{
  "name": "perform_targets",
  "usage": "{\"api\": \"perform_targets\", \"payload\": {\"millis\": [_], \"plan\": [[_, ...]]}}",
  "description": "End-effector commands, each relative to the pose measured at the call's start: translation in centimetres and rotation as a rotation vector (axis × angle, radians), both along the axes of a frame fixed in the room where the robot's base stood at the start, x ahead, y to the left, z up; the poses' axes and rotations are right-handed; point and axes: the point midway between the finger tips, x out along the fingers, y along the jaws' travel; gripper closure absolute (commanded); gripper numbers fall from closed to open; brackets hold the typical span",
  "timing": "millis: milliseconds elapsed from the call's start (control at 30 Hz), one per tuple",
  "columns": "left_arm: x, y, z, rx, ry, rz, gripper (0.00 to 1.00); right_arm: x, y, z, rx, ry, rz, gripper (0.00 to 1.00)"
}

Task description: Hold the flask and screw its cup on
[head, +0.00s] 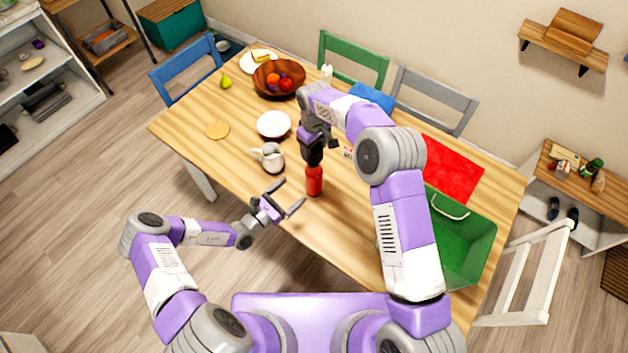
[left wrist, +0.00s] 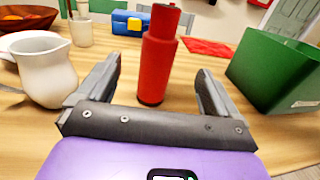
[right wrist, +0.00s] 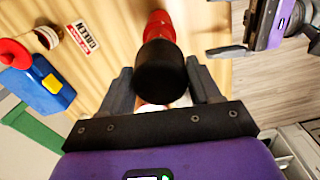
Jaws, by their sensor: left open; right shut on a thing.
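The red flask (head: 314,182) stands upright on the table near its front edge. It also shows in the left wrist view (left wrist: 158,68), with its narrower neck up. My left gripper (head: 290,196) is open and empty, with its fingers pointing at the flask from the left; the flask is just ahead of the fingertips, apart from them. My right gripper (head: 314,140) is shut on the black cup (right wrist: 163,72) and holds it above the flask. In the right wrist view the flask (right wrist: 158,24) lies just past the cup. Whether the cup touches the neck is hidden.
A white jug (head: 271,157) stands left of the flask, close to my left gripper. A green bin (head: 485,245) and red mat (head: 452,170) are to the right. A blue box (right wrist: 45,85) shows in the right wrist view.

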Motion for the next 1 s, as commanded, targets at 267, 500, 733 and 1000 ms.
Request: {"api": "perform_targets", "payload": {"millis": [267,500,733,1000], "plan": [[1.7,-1.8,0.1,0.0,-0.003,-0.005,0.06,0.0,0.0,0.0,0.001,-0.001,-0.001,0.67],[4.9,-5.2,0.0,0.001,-0.001,-0.006,0.06,0.0,0.0,0.0,0.001,-0.001,-0.001,0.67],[7.5,-7.6,0.0,0.001,0.0,-0.004,0.06,0.0,0.0,0.0,0.001,-0.001,-0.001,0.67],[8.5,-8.5,0.0,0.001,0.001,-0.003,0.06,0.0,0.0,0.0,0.001,-0.001,-0.001,0.67]]}}
